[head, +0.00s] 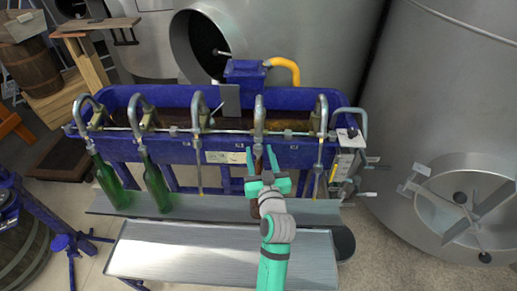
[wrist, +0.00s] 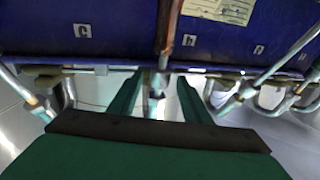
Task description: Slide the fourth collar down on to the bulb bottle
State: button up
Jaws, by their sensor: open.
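My gripper (head: 261,154) is open in front of the fourth spout (head: 259,118), counted from the left. In the wrist view its two green fingers (wrist: 159,84) stand apart, one on each side of a brownish tube (wrist: 168,28). A small metal part, perhaps the collar (wrist: 156,82), shows between the fingers; I cannot tell whether they touch it. A brown bottle (head: 254,208), perhaps the bulb bottle, stands under the fourth spout, mostly hidden behind my gripper and wrist. Its mouth cannot be made out.
Green bottles (head: 110,187) (head: 157,187) stand tilted under the first and second spouts. The third and fifth spouts have no bottle under them. A blue trough (head: 180,150) runs behind, with a metal shelf (head: 220,252) in front. A steel tank (head: 440,90) stands at right.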

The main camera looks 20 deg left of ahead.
aim_at(259, 155)
jog(key=shift+x, duration=1.3)
jog(key=shift+c, duration=0.2)
jog(key=c, duration=0.6)
jog(key=shift+s+d+f, duration=0.1)
jog(key=shift+f, duration=0.55)
jog(key=shift+s+d+f, duration=0.1)
jog(key=shift+f, duration=0.55)
jog(key=o, duration=0.6)
jog(key=shift+a, duration=0.1)
jog(key=shift+o, duration=0.2)
